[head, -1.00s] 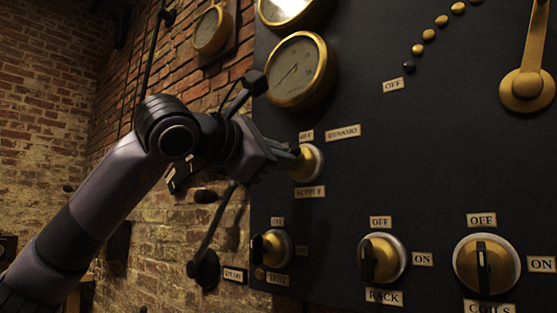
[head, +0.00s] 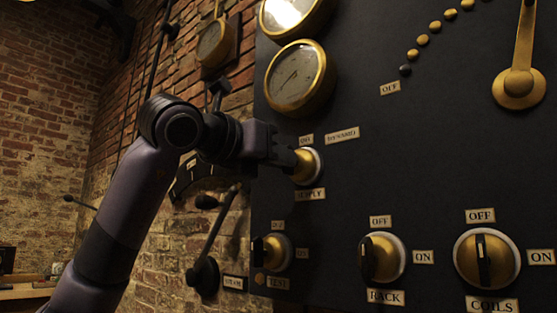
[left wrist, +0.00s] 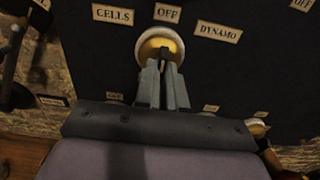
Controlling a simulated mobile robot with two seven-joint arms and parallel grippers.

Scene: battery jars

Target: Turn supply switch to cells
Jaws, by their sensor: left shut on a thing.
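The supply switch (head: 311,164) is a brass knob with a pale rim on the black panel, with a label reading SUPPLY below it and DYNAMO at its upper right. It also shows in the left wrist view (left wrist: 153,41), under the labels CELLS (left wrist: 113,14), OFF (left wrist: 167,12) and DYNAMO (left wrist: 218,32). My left gripper (head: 290,158) is at the knob. In the left wrist view its fingers (left wrist: 164,68) are shut on the dark handle of the switch. The fingers hide most of the handle, so its exact setting is unclear. My right gripper is not in view.
Below are the test switch (head: 275,252), rack switch (head: 382,257) and coils switch (head: 486,258). A brass gauge (head: 298,77) is just above the gripper. A lever (head: 212,245) stands on the brick wall left of the panel. A brass crank arm (head: 519,85) is at upper right.

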